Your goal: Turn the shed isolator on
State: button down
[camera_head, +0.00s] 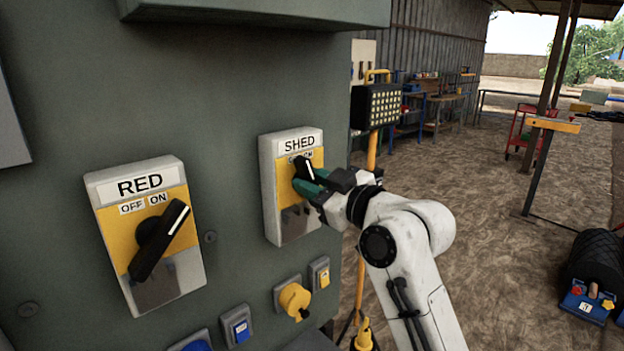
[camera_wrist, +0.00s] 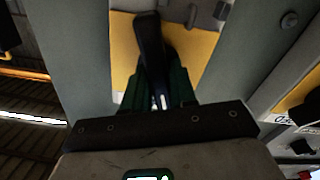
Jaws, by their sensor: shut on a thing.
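The shed isolator (camera_head: 284,220) is a grey box with a yellow plate and a "SHED" label, on the grey-green panel. Its black rotary handle (camera_head: 303,168) points up towards the partly covered OFF/ON labels; I cannot tell exactly which one it points at. My gripper (camera_head: 308,182) reaches in from the right with green fingers shut on this handle. In the wrist view the black handle (camera_wrist: 150,45) stands between the two green fingers (camera_wrist: 158,85), over the yellow plate (camera_wrist: 196,55). The lower part of the handle is hidden by the fingers in the head view.
A similar "RED" isolator (camera_head: 150,235) is to the left, its black handle tilted up-right towards ON. A yellow plug (camera_head: 294,299) and blue sockets (camera_head: 240,330) sit below. A yellow-posted work lamp (camera_head: 376,106) stands behind my arm.

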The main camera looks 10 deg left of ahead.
jog(key=m+p, duration=0.3)
jog(key=m, duration=0.3)
jog(key=shift+w+r+m, duration=0.1)
jog(key=shift+w+m, duration=0.05)
jog(key=shift+m, duration=0.15)
jog(key=m+p, duration=0.2)
jog(key=m, duration=0.1)
jog(key=shift+d, duration=0.15)
jog(key=shift+w+f+m+p, duration=0.1)
jog(key=shift+m+p, duration=0.35)
jog(key=shift+m, duration=0.45)
jog(key=shift+w+f+m+p, duration=0.1)
jog(key=shift+m+p, duration=0.3)
jog(key=shift+m, duration=0.5)
jog(key=shift+d, duration=0.1)
jog(key=c, duration=1)
grip_release()
jog(key=shift+s, duration=0.1)
jog(key=b+v, duration=0.2)
jog(key=v, duration=0.8)
jog(key=shift+s+d+b, duration=0.25)
jog(key=shift+d+b, duration=0.05)
jog(key=shift+b, duration=0.05)
